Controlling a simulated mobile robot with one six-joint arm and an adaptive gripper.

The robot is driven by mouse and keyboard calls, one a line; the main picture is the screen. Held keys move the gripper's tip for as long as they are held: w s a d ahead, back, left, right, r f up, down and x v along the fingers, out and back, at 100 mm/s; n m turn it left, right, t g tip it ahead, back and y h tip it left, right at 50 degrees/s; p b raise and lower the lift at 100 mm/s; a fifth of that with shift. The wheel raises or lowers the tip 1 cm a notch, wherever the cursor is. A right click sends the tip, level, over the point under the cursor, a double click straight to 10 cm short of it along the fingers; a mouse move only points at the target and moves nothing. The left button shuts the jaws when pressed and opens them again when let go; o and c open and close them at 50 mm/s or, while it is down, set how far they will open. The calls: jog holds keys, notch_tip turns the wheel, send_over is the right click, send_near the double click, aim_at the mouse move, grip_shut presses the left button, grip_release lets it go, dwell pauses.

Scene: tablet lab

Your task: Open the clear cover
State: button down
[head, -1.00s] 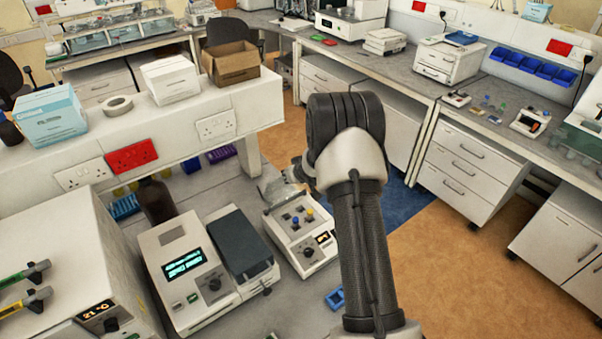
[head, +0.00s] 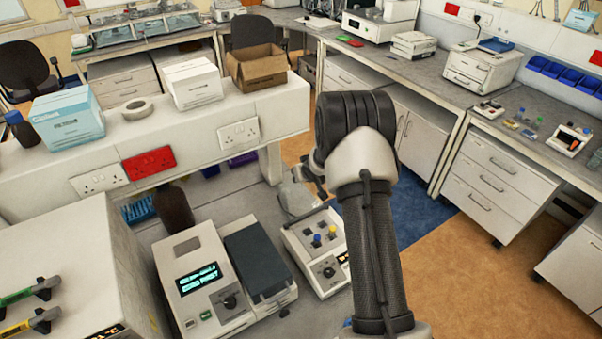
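A white instrument (head: 302,246) with a small display, a dark knob and blue and yellow pegs on top stands on the lower bench, left of my arm. A clear cover (head: 295,199) shows as a pale see-through shape at its back edge. It looks raised off the pegs, but its exact angle is hard to tell. A small dark part of my gripper (head: 314,180) shows just above and right of the cover. My arm hides the rest, so its fingertips and any contact with the cover cannot be made out.
A white device with a lit display (head: 205,275) and dark lid stands left of the instrument. A brown bottle (head: 175,208) is behind it. A raised shelf (head: 250,100) carries boxes and tape. Open floor (head: 470,260) lies to the right.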

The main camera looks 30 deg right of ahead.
jog(key=shift+w+r, duration=0.5)
jog(key=shift+r, duration=0.15)
jog(key=c, duration=1.8)
grip_release()
jog(key=shift+w, duration=0.1)
jog(key=o, duration=0.3)
jog(key=shift+f, duration=0.3)
jog(key=shift+o, duration=0.5)
jog(key=shift+s+f, duration=0.1)
jog(key=shift+s, duration=0.1)
jog(key=v, duration=1.2)
jog(key=shift+s+f, duration=0.1)
jog(key=shift+s, duration=0.05)
